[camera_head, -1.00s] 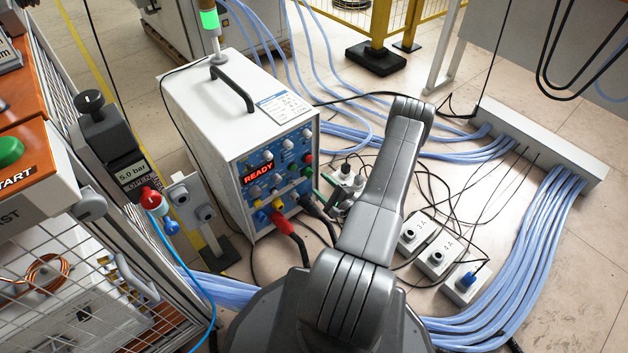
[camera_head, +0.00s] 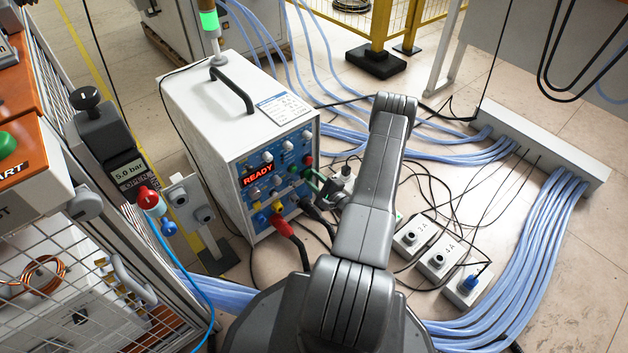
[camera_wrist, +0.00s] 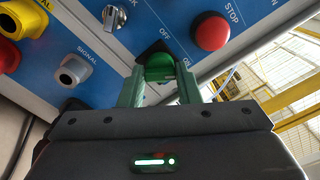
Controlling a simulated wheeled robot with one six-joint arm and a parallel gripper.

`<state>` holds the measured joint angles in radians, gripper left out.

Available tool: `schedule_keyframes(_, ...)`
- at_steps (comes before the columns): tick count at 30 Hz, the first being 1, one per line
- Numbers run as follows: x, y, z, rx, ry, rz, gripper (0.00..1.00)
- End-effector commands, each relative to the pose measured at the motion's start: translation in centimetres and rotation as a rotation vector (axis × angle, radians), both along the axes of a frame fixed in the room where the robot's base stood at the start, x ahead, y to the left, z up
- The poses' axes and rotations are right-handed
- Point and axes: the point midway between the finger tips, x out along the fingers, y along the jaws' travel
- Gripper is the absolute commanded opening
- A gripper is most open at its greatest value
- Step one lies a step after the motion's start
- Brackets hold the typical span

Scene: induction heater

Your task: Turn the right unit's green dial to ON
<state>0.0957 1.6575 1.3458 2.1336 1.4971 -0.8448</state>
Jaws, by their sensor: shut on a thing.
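The white control unit (camera_head: 200,110) with a blue front panel and a red READY display (camera_head: 257,174) stands left of centre in the head view. Its green dial (camera_wrist: 160,68) shows in the wrist view, with a dark piece behind it and an ON label at its right. My gripper (camera_wrist: 160,78) has its green fingers on both sides of the dial and is shut on it. In the head view my gripper (camera_head: 316,180) is at the panel's right edge, small and partly hidden by my arm. The dial's exact pointer angle is hard to tell.
In the wrist view a red STOP button (camera_wrist: 211,31), a silver knob (camera_wrist: 115,18) and a grey SIGNAL socket (camera_wrist: 73,71) are close to my gripper. Small socket boxes (camera_head: 437,260) and blue hoses (camera_head: 540,240) lie at the right.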

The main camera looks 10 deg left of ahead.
Motion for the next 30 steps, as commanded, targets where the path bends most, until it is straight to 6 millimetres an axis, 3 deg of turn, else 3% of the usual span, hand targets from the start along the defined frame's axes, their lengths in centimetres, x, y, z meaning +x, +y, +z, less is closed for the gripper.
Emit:
schedule_keyframes(10,0.03,-0.01,-0.18,0.106,0.137,0.001,0.07)
schedule_keyframes(20,0.04,-0.02,-0.03,0.118,0.153,0.000,0.07)
schedule_keyframes(21,0.03,-0.03,-0.03,0.118,0.153,0.000,0.36)
schedule_keyframes(23,0.03,-0.03,-0.03,0.118,0.153,0.000,0.48)
schedule_keyframes(24,0.03,-0.02,-0.02,0.117,0.152,0.000,0.52)
schedule_keyframes(30,0.02,-0.02,-0.02,0.117,0.152,0.001,0.52)
